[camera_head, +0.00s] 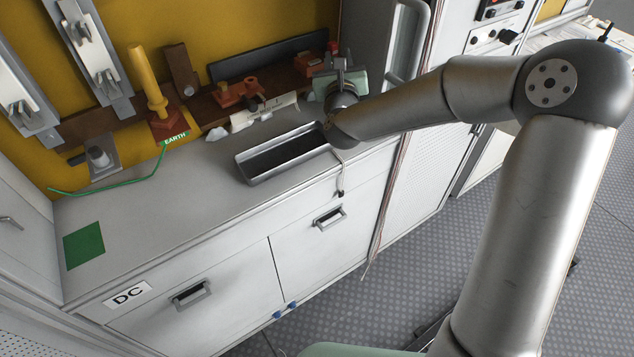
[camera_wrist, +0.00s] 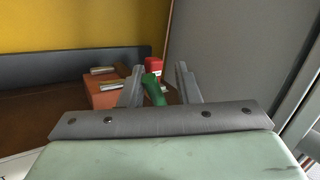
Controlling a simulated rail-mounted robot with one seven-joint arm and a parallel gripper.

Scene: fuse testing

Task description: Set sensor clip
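In the wrist view, a small green piece (camera_wrist: 154,90), which may be the sensor clip, stands tilted in front of a red block (camera_wrist: 154,66). The two grey fingers of my gripper (camera_wrist: 160,84) are apart, one on each side of the green piece. A gap shows between it and the right finger; contact with the left finger cannot be told. In the head view, my gripper (camera_head: 333,52) is at the back right of the counter, beside the red block (camera_head: 312,66). The green piece cannot be made out there.
An orange block (camera_wrist: 103,94) with metal pieces is left of my fingers. A grey cabinet wall (camera_wrist: 222,55) stands close on the right. An open metal tray (camera_head: 245,167) lies below my wrist on the grey counter (camera_head: 185,205). A yellow-handled EARTH lever (camera_head: 148,80) stands further left.

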